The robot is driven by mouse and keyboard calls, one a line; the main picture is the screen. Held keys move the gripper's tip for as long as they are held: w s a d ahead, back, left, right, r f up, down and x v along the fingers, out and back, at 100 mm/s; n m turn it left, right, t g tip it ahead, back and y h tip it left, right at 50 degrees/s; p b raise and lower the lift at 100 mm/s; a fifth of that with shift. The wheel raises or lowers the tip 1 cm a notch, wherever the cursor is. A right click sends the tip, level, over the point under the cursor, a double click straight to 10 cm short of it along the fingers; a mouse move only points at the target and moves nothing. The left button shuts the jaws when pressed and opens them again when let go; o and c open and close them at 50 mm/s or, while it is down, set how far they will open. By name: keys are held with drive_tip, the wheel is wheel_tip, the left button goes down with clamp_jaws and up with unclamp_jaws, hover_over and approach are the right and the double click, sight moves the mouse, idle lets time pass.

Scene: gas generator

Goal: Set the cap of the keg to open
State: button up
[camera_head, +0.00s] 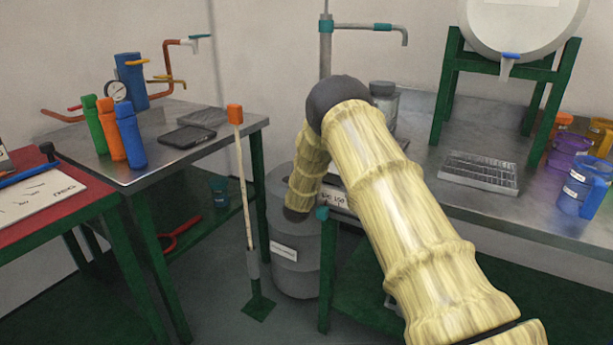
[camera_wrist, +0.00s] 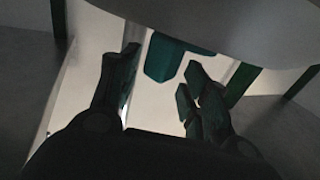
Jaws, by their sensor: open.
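A grey keg-like drum (camera_head: 293,262) with a white label stands on the floor between the tables. My arm hides much of its upper part, and I cannot make out its cap. A small teal knob (camera_head: 322,213) shows beside my arm, near the drum. My gripper (camera_wrist: 160,62) is open in the wrist view. A teal block-like part (camera_wrist: 168,58) shows beyond and between its fingers; I cannot tell whether they touch it. In the head view my arm bends down towards the drum and the fingers are hidden.
A white barrel (camera_head: 522,25) with a blue-handled tap sits on a green stand at upper right. Colored jugs (camera_head: 572,180) stand on the right metal table. A thin post (camera_head: 241,185) with an orange top rises left of the drum. Bottles (camera_head: 131,137) stand on the left table.

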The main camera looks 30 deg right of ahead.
drive_tip(key=v, duration=1.2)
drive_tip(key=shift+w, duration=0.1)
